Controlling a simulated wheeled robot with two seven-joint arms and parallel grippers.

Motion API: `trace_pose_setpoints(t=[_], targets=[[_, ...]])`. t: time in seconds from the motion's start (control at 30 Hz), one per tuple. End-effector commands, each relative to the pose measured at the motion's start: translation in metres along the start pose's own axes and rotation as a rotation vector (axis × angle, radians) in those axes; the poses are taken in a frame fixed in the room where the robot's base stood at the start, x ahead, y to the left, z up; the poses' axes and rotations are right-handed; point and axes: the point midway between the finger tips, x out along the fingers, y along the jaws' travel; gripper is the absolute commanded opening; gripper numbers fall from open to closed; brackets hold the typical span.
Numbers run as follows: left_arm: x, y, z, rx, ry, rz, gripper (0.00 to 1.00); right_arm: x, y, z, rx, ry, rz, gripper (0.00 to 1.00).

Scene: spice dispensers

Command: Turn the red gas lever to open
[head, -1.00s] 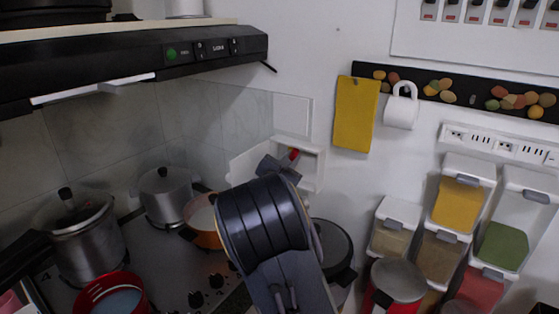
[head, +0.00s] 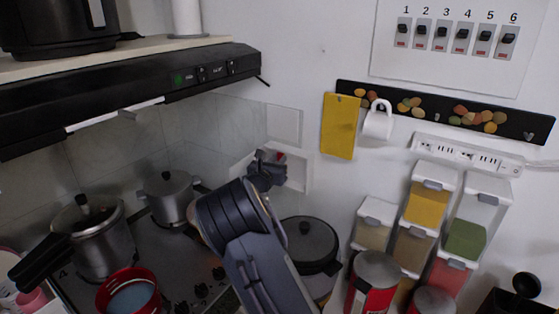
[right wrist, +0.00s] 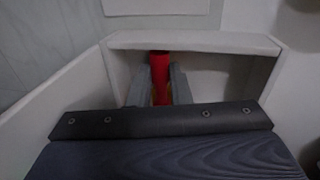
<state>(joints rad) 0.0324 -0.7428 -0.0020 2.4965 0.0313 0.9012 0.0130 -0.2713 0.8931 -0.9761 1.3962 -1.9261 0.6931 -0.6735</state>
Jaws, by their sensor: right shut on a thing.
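The red gas lever (right wrist: 160,72) stands upright inside a shallow white wall box (right wrist: 195,41), with a bit of yellow below it. In the head view only a small red spot of the lever (head: 281,158) shows. My right gripper (right wrist: 157,84) reaches into the box with one grey finger on each side of the lever, shut on it. In the head view my right gripper (head: 274,166) is at the box, and my forearm hides part of the surroundings. My left gripper is in neither view.
Below left is a hob with a steel pot (head: 168,196), a pressure cooker (head: 98,240) and a red pan (head: 128,292). A dark-lidded cooker (head: 308,245) stands right of my arm. Spice dispensers (head: 465,237) hang at right. A black hood (head: 130,95) overhangs the hob.

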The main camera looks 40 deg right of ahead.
Motion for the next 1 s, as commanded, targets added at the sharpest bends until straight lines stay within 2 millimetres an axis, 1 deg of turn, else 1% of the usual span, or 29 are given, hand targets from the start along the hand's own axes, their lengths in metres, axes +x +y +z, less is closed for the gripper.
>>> trace_pose_setpoints(t=[0.27,0.3,0.33,0.63,0.73,0.87,1.0], targets=[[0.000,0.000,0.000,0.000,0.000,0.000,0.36,-0.001,0.002,-0.001,-0.008,0.002,0.006,0.00],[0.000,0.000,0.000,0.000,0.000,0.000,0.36,-0.001,0.002,-0.001,-0.007,0.002,0.006,0.21],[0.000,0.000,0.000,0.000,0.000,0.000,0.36,-0.001,0.002,-0.001,-0.007,0.001,0.006,0.25],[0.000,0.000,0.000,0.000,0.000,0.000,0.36,-0.001,0.001,0.000,-0.003,0.000,0.003,0.26],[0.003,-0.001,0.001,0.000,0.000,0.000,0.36,-0.006,0.002,-0.001,-0.002,-0.001,0.003,0.26],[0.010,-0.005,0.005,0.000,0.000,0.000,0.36,-0.024,0.003,-0.003,0.000,0.000,0.007,0.26],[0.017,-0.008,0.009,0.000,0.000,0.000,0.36,-0.049,0.003,-0.003,-0.002,0.000,0.006,0.26]])
